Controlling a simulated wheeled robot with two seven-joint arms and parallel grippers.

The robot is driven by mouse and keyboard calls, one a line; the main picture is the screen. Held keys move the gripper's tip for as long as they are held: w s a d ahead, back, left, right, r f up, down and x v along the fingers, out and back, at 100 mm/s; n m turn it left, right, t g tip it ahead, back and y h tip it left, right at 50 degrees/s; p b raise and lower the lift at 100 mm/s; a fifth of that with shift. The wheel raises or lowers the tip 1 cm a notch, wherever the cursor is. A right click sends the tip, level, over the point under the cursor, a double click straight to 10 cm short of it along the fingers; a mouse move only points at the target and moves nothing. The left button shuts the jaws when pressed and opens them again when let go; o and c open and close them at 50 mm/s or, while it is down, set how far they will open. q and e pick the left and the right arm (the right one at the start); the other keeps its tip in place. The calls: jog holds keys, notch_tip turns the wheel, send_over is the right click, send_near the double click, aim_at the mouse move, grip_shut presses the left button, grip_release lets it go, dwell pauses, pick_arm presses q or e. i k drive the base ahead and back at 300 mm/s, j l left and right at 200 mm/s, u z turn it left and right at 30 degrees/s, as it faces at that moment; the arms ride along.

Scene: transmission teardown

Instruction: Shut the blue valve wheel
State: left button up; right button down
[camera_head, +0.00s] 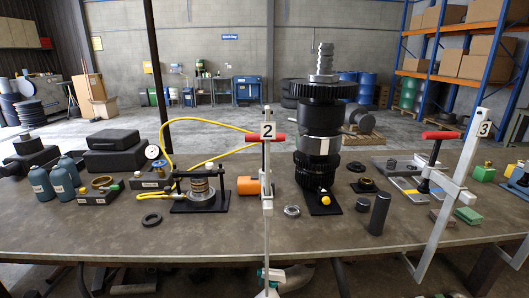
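A yellow hose (215,128) arches from the area of a small press fixture (200,192) towards the middle of the bench. A round white-faced gauge (153,152) stands left of the fixture. A tall dark gear stack (320,145) stands on a black base at the centre, with a small yellow knob (326,200) at its foot. Neither my left nor my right gripper shows.
Blue-grey bottles (63,180) and black cases (112,150) stand left. A dark cylinder (379,214) stands right of centre.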

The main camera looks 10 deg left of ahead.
aim_at(160, 163)
jog(key=u, duration=1.3)
